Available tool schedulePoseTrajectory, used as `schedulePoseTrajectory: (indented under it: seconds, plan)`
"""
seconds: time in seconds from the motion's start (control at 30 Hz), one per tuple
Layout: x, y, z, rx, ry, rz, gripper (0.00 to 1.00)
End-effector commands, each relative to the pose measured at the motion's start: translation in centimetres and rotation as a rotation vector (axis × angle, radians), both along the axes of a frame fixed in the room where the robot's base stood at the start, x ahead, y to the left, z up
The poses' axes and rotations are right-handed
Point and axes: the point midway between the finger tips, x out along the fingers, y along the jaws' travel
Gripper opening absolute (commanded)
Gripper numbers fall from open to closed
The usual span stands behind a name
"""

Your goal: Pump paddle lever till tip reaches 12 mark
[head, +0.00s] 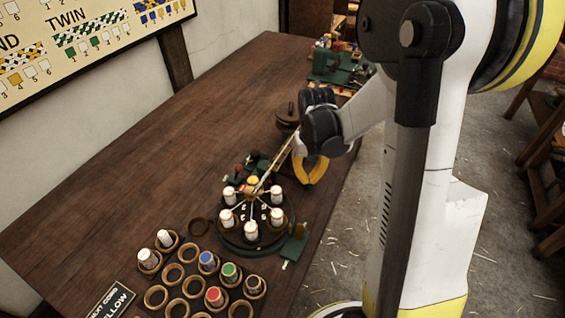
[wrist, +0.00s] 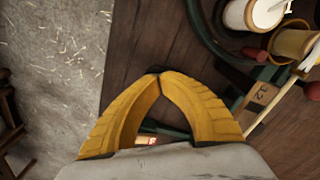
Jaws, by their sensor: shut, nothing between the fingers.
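My gripper (head: 310,183) has yellow fingers, and their tips meet in the wrist view (wrist: 160,73) with nothing held. It hangs over the table's right edge, to the right of a pale wooden strip (head: 274,170) that rises from the bobbin machine (head: 240,238). A small wooden plate marked 12 (wrist: 262,93) lies right of my fingers in the wrist view, apart from them. I cannot clearly make out the paddle lever or where its tip stands; a dark bar with a red end (wrist: 250,53) shows near the plate.
White bobbins (head: 250,230) stand around the machine. A rack of rings (head: 182,285) holds several coloured bobbins at the front. A green device (head: 335,66) stands at the table's far end. The table's left half is clear. The straw-strewn floor (wrist: 50,60) lies beyond the edge.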

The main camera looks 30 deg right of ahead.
Motion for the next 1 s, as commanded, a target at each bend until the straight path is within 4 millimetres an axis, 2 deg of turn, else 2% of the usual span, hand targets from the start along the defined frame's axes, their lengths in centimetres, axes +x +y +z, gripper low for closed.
schedulePoseTrajectory:
  seconds: [0.37,1.0]
  plan:
    - [0.0,0.0,0.4,0.0,0.0,0.0,0.0]
    - [0.3,0.2,6.7,0.0,0.0,0.0,0.0]
